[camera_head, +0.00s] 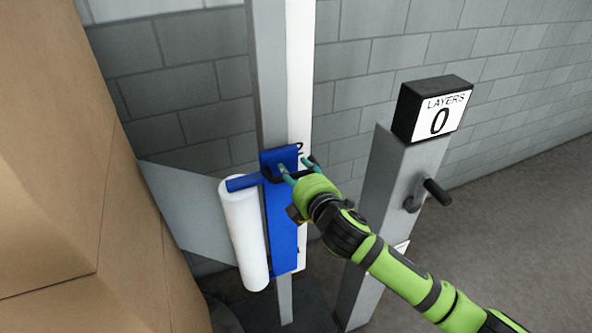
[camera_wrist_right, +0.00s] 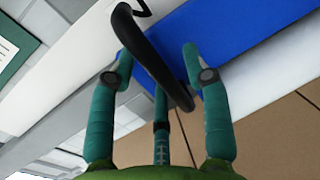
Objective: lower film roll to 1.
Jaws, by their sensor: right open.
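The white film roll (camera_head: 243,235) hangs upright on a blue carriage (camera_head: 281,225), which sits on a grey mast (camera_head: 271,75). A white scale strip (camera_head: 299,60) runs along the mast; a dark mark, perhaps a 2, shows partly beside the carriage top. My right gripper (camera_head: 294,167) is open at the carriage's upper part. In the right wrist view, the black handle (camera_wrist_right: 148,50) of the carriage passes between the open fingers (camera_wrist_right: 158,62); I cannot tell whether they touch it. My left gripper is not in view.
Stacked brown cartons (camera_head: 60,150) fill the left side, with grey film (camera_head: 185,205) stretching from the roll towards them. A grey post (camera_head: 385,220) at right carries a crank (camera_head: 433,193) and a counter box (camera_head: 438,110) reading LAYERS 0. Open floor (camera_head: 520,230) lies to the right.

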